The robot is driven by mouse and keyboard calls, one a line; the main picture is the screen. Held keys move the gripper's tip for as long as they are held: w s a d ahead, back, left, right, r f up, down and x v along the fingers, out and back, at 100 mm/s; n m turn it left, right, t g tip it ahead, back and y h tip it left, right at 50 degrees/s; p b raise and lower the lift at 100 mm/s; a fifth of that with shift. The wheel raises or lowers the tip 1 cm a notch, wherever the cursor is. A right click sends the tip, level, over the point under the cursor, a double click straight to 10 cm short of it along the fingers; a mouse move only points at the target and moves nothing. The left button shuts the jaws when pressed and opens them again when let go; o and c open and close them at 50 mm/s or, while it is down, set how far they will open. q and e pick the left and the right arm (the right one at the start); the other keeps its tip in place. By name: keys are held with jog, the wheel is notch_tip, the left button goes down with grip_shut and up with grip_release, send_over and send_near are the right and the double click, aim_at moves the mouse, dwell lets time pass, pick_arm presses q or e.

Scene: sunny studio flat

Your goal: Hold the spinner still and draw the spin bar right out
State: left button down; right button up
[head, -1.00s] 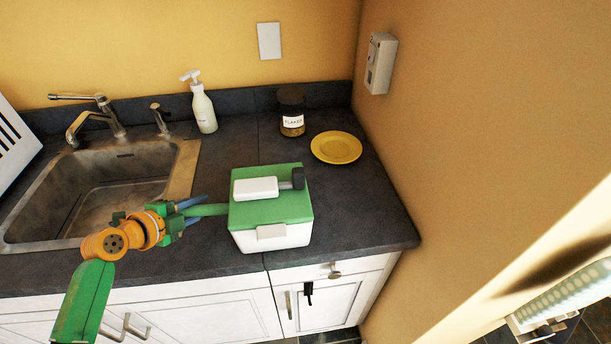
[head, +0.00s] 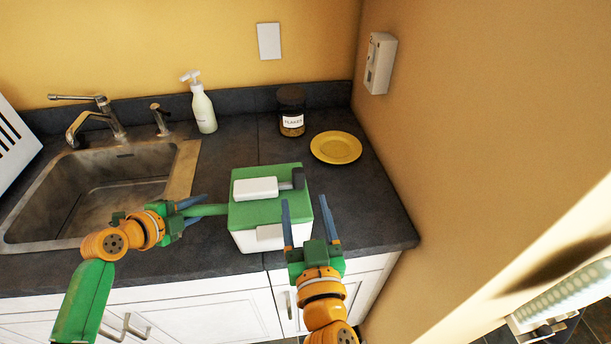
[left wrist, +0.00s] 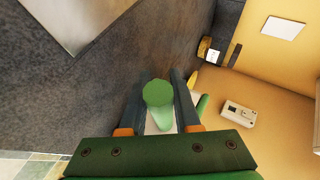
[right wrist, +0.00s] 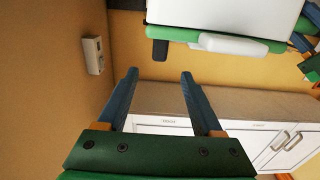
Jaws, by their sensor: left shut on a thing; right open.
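The spinner (head: 270,213) is a white box with a green top on the dark counter, with a green handle sticking out to the left. A white bar (head: 255,188) lies across its top with a dark knob (head: 298,178) at its right end; I cannot tell which part is the spin bar. My left gripper (head: 192,211) is shut on the green handle, seen end-on in the left wrist view (left wrist: 158,96). My right gripper (head: 305,203) is open and empty, by the spinner's front right corner. The right wrist view shows part of the white body (right wrist: 210,10) beyond its fingers.
A sink (head: 90,190) is at left, with a soap bottle (head: 204,109) behind. A labelled jar (head: 291,112) and a yellow plate (head: 336,147) stand behind the spinner. The wall (head: 430,150) bounds the right side. The counter right of the spinner is clear.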

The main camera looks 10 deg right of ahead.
aim_at(297, 168)
jog(key=w, duration=1.2)
jog(key=shift+s, duration=0.1)
grip_shut()
